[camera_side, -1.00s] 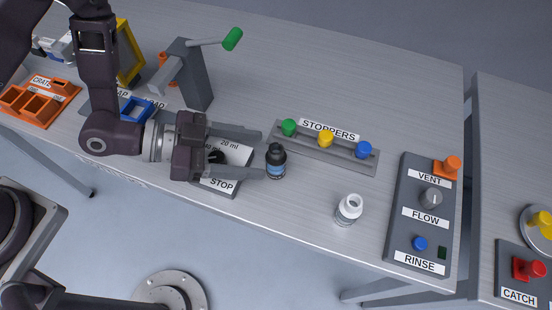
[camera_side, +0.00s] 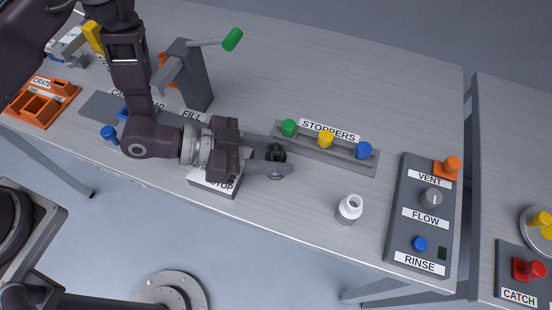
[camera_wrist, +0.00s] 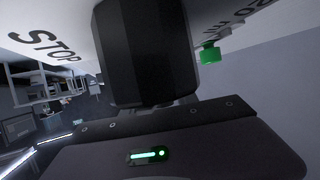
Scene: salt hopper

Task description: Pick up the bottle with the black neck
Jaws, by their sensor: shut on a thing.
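The bottle with the black neck (camera_side: 276,152) stands upright on the table, left of the stopper rack. My gripper (camera_side: 279,160) has its fingers on either side of it and is shut on it. The near finger hides most of the bottle's body in the side view. In the wrist view a large dark shape (camera_wrist: 148,50), which looks like the black neck, fills the middle between me and the table. A second bottle with a white neck (camera_side: 350,208) stands apart to the right.
The stopper rack (camera_side: 348,161) holds green, yellow and blue stoppers just right of my gripper. The rinse panel (camera_side: 404,232) with knobs stands further right. A grey post with a green-handled lever (camera_side: 196,78) stands behind my wrist. The table's back middle is clear.

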